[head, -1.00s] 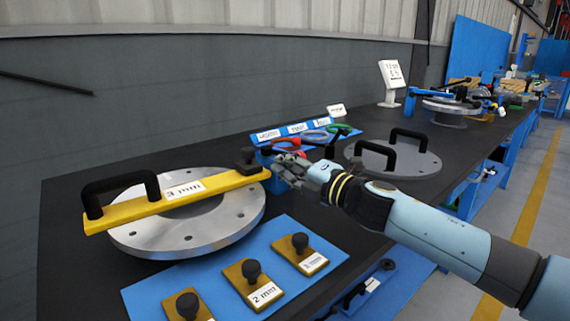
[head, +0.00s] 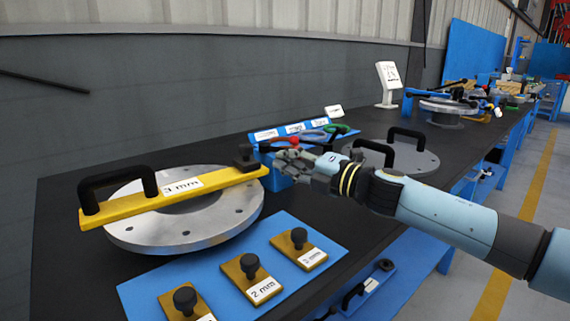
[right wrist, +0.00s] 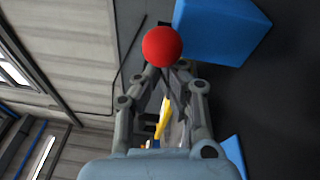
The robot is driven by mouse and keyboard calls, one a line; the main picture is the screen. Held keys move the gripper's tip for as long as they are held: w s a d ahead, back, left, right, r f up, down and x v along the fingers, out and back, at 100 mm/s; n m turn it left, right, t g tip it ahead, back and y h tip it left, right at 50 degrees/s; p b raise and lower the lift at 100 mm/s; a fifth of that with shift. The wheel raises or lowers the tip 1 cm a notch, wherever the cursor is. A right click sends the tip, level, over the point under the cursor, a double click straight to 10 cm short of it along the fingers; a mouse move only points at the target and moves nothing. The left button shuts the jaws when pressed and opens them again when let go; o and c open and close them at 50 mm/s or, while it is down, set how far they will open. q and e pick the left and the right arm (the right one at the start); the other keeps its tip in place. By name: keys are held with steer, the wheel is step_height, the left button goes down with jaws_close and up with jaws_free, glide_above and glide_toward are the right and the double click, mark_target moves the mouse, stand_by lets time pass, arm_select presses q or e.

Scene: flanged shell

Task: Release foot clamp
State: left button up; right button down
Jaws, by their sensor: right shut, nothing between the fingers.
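My right gripper (head: 280,160) is shut and empty, beside a blue block (head: 283,178) at the right end of the yellow bar. In the right wrist view, a red ball knob (right wrist: 162,46) is right at the closed fingertips (right wrist: 166,68); I cannot tell whether they touch it. The blue block (right wrist: 222,30) is beyond and to the right of the knob. The yellow bar (head: 140,205), marked 3 mm, lies across a grey metal flange (head: 180,232) and has a black handle. The knob's stem is hidden. My left gripper is not in view.
A blue mat (head: 225,290) at the front holds yellow plates with black knobs, one marked 2 mm (head: 252,280). A grey disc with black handles (head: 410,158) lies to the right. Coloured rings, including a green one (head: 337,128), sit behind my gripper.

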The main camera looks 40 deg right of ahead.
steer(key=shift+w+d+f+n+g+y+b, duration=0.1)
steer(key=shift+d+n+g+y+b, duration=0.1)
steer(key=shift+d+n+y+b, duration=0.3)
steer(key=shift+d+n+g+y+b, duration=0.2)
steer(key=shift+n+y, duration=0.1)
steer(key=shift+y, duration=0.4)
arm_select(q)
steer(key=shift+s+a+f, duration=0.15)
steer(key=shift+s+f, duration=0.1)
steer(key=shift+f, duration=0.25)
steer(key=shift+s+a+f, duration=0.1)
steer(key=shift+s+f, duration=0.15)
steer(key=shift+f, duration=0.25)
arm_select(e)
steer(key=shift+w+d, duration=0.25)
steer(key=shift+d, duration=0.4)
steer(key=shift+w+d, duration=0.25)
steer(key=shift+d, duration=0.4)
